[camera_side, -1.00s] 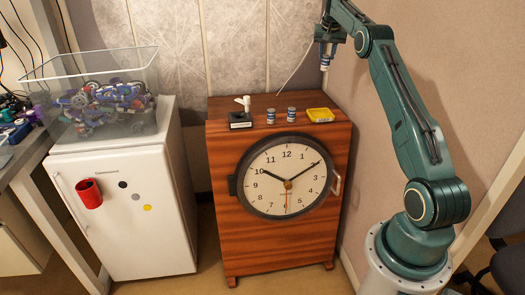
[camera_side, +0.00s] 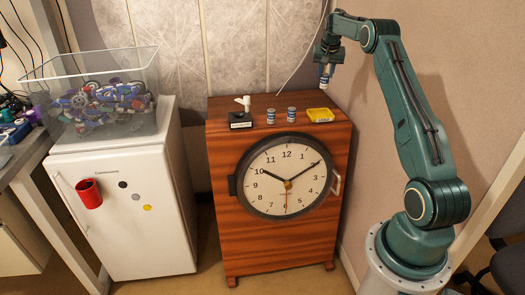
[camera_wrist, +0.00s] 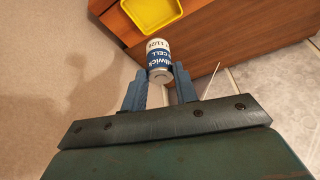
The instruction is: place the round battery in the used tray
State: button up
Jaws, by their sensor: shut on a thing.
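The round battery (camera_side: 324,82), a white and blue cylinder with printed lettering, is held in my gripper (camera_side: 325,72). In the wrist view the battery (camera_wrist: 158,56) sits between the two blue fingers of my gripper (camera_wrist: 160,78) and sticks out past their tips. The yellow tray (camera_side: 320,115) lies at the right end of the wooden cabinet top. My gripper and the battery are above the tray in the side view, apart from it. The tray's rim (camera_wrist: 126,9) is at the top of the wrist view, cut off by the frame, and its visible floor looks bare.
Two similar small cylinders (camera_side: 291,113) stand on the cabinet top (camera_side: 260,103) left of the tray. A black block with a white fitting (camera_side: 241,115) is farther left. A wall rises close behind and right of the cabinet. A clock is on the cabinet front.

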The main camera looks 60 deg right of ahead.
jog(key=shift+f, duration=6.25)
jog(key=shift+f, duration=0.1)
jog(key=o, duration=1.1)
jog(key=shift+c, duration=0.2)
jog(key=v, duration=1.2)
jog(key=shift+a, duration=0.1)
